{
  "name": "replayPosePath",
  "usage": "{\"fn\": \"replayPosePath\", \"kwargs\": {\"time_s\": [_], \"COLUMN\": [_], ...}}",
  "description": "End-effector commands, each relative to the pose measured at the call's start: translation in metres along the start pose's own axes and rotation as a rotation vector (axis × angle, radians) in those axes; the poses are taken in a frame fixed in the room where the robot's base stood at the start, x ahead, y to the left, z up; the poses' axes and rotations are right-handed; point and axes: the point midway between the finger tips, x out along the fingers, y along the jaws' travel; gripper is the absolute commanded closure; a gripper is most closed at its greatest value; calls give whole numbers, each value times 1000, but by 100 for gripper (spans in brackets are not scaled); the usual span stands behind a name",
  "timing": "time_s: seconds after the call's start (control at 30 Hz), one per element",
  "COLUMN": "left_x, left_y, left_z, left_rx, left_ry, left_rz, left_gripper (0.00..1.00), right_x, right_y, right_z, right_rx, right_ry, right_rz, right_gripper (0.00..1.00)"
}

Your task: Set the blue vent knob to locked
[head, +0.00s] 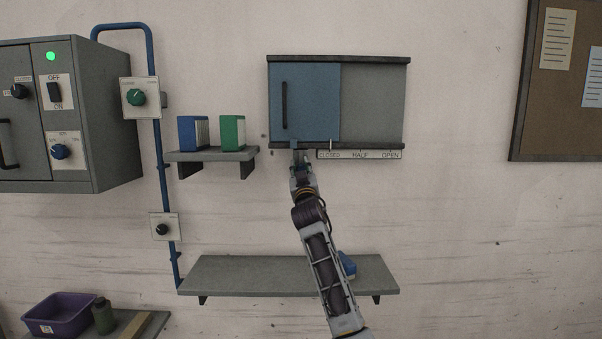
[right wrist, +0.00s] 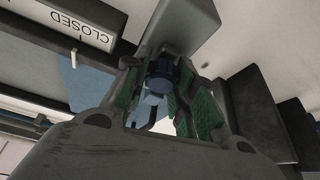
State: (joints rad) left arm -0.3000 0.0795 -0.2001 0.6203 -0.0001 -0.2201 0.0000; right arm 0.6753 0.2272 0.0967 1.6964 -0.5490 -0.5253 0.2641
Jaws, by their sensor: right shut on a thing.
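A dark blue knob (right wrist: 163,68), which I take for the vent knob, sits between the green-padded fingers of my right gripper (right wrist: 165,92) in the right wrist view. The fingers are shut on it, and its setting cannot be read. In the head view my right gripper (head: 299,163) is at the lower left edge of the wall vent (head: 374,105) and hides the knob. The vent's blue sliding panel (head: 312,105) covers the left part, above a strip (head: 358,154) marked CLOSED, HALF, OPEN. My left gripper is not in view.
A green knob (head: 136,97) is by the blue pipe (head: 155,60). A longer shelf (head: 250,275) is below.

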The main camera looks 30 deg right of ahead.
Motion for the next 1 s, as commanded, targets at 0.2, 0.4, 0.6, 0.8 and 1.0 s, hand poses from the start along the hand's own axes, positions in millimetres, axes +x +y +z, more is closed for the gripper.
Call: {"fn": "replayPosePath", "kwargs": {"time_s": [0.2, 0.4, 0.6, 0.8, 1.0], "left_x": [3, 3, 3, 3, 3], "left_y": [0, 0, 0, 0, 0], "left_z": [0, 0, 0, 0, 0], "left_rx": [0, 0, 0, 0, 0], "left_ry": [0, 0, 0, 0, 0], "left_rz": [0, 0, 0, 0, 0], "left_gripper": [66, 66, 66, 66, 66], "right_x": [8, 11, 11, 11, 11], "right_y": [6, 7, 8, 8, 7], "right_z": [-21, -28, -30, -29, -28], "right_rx": [3, 1, 1, 1, 1], "right_ry": [3, 3, 6, 5, 2], "right_rz": [1, 0, 1, 1, 0], "right_gripper": [100, 100, 100, 52, 51]}}
